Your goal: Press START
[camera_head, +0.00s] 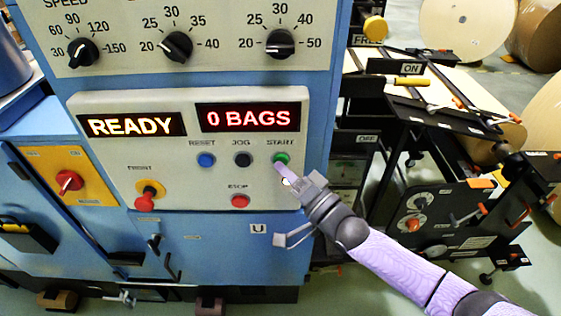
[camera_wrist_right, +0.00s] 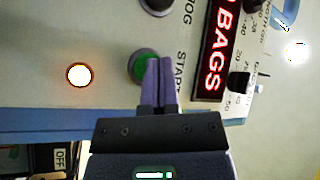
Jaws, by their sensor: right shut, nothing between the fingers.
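The green START button (camera_head: 281,157) sits at the right end of the button row on the panel, below its START label. It also shows in the right wrist view (camera_wrist_right: 141,68), partly covered by my fingers. My right gripper (camera_head: 280,167) is shut and empty, its fingertips just below the button in the head view. In the right wrist view the closed fingertips (camera_wrist_right: 159,60) overlap the button's edge; I cannot tell whether they touch it. The left display (camera_head: 131,124) reads READY and the right display (camera_head: 248,118) reads 0 BAGS.
The blue RESET button (camera_head: 206,160) and black JOG button (camera_head: 241,160) stand left of START. A red E-STOP button (camera_head: 240,201) is below. A lit lamp (camera_wrist_right: 78,75) shows in the wrist view. Knobs (camera_head: 281,43) line the panel above; a black machine (camera_head: 440,215) stands right.

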